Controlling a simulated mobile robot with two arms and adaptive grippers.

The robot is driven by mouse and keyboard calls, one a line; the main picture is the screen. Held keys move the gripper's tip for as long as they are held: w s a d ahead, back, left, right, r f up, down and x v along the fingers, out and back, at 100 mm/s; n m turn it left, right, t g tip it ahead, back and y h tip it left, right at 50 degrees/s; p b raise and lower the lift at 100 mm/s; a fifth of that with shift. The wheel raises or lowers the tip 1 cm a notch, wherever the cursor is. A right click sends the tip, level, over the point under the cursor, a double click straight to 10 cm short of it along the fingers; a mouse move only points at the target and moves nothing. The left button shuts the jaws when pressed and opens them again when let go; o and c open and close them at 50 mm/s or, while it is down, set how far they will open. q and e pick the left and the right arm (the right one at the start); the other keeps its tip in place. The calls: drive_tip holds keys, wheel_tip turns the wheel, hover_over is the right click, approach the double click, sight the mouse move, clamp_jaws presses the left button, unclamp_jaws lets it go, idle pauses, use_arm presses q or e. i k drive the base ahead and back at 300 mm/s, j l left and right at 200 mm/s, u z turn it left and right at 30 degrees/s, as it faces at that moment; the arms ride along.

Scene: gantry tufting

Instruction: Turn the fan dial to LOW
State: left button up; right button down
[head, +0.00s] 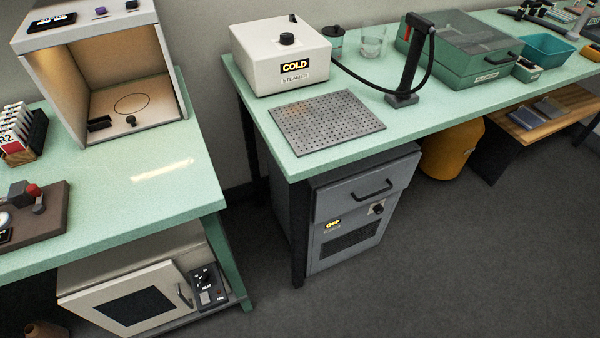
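Several dials show in the head view, and I cannot read which one is the fan dial. A black dial (377,209) sits on the grey cabinet (352,246) under the right bench, beside a lit sign (333,224) reading OFF. Dark knobs (101,11) and a dark panel (52,22) are on top of the open-fronted booth (172,78) at upper left. A dial (203,279) is on the black panel of the white oven at lower left. A dial (287,39) tops the steamer, whose sign reads COLD. Neither gripper is in view.
The steamer (262,62), a perforated plate (326,121), a black stand with a hose (403,97) and a green case (470,60) stand on the right bench. The oven (110,287) is below the left bench (185,195). Dark floor (430,270) lies open in front.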

sight(378, 209)
drive_tip(key=j+z, duration=0.25)
drive_tip(key=j, duration=0.4)
drive_tip(key=j+z, duration=0.25)
drive_tip(key=j, duration=0.4)
